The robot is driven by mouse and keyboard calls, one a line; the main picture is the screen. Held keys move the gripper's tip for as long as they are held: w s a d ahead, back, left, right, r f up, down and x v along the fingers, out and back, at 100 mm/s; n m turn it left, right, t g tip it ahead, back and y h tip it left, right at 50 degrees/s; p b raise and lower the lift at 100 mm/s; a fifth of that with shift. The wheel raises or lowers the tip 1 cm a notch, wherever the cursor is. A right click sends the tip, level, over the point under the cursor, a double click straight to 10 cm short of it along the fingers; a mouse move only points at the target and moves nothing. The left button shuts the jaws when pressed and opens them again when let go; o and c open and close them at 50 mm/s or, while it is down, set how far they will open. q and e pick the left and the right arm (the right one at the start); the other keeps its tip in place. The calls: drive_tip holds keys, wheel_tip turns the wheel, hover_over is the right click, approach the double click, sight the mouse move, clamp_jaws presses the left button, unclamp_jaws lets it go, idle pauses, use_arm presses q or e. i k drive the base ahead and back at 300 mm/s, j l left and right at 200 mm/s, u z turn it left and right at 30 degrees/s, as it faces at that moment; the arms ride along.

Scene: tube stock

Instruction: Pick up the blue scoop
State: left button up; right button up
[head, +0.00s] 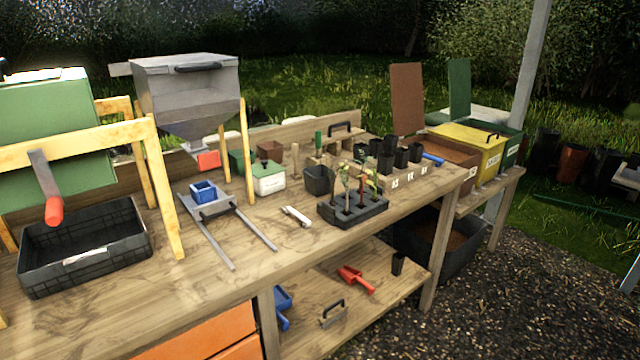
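A blue scoop (283,303) lies on the lower shelf under the wooden bench. It is at the shelf's left end, beside a table leg, which hides part of it. A red scoop (356,280) lies on the same shelf to its right. Neither of my grippers shows in the head view.
The shelf (388,292) also bears a dark handled tool (332,313) and a black pot (398,264). On the bench stand a black tray (85,250), a hopper (186,95), a small blue box (203,192) and a seedling tray (352,212). Orange drawers (200,338) are left of the shelf.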

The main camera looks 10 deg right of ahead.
sight(440, 161)
drive_tip(key=i+l, duration=0.25)
drive_tip(key=i+l+u, duration=0.1)
drive_tip(key=i+l, duration=0.2)
drive_tip(key=l, duration=0.15)
drive_tip(key=i+l, duration=0.25)
drive_tip(key=l, duration=0.15)
drive_tip(key=i+l+u, duration=0.1)
drive_tip(key=i+l, duration=0.15)
drive_tip(key=l, duration=0.15)
drive_tip(key=i+l, duration=0.25)
drive_tip(key=l, duration=0.15)
